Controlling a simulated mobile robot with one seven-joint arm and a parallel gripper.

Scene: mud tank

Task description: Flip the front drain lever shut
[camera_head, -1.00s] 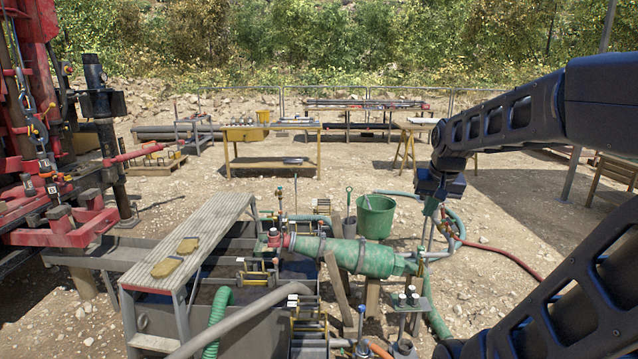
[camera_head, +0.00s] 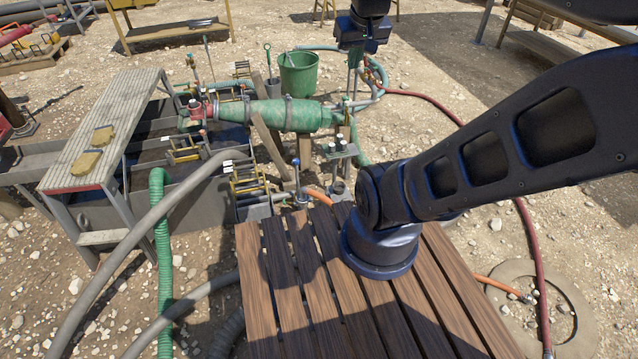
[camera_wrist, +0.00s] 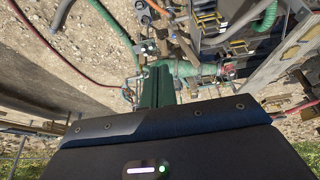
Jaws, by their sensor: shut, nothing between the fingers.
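My gripper (camera_wrist: 157,72) is shut and empty, its green fingers pressed together in the wrist view. In the head view my gripper (camera_head: 355,56) hangs high near the right end of the green cylinder. The grey mud tank (camera_head: 185,205) lies left of centre, below and left of my gripper. A thin upright lever (camera_head: 298,173) stands by the tank's near right corner, close to an orange hose. Yellow-framed fittings with white-topped handles (camera_head: 229,163) sit on the tank's near end. I cannot tell for certain which is the front drain lever. My gripper touches none of these.
A green mottled cylinder (camera_head: 285,115) lies across the tank's right side. A stepped grey platform (camera_head: 105,125) stands left. A green bucket (camera_head: 299,75) stands behind. Green and grey hoses (camera_head: 162,265) run down the front. A slatted wooden deck (camera_head: 300,285) fills the lower middle.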

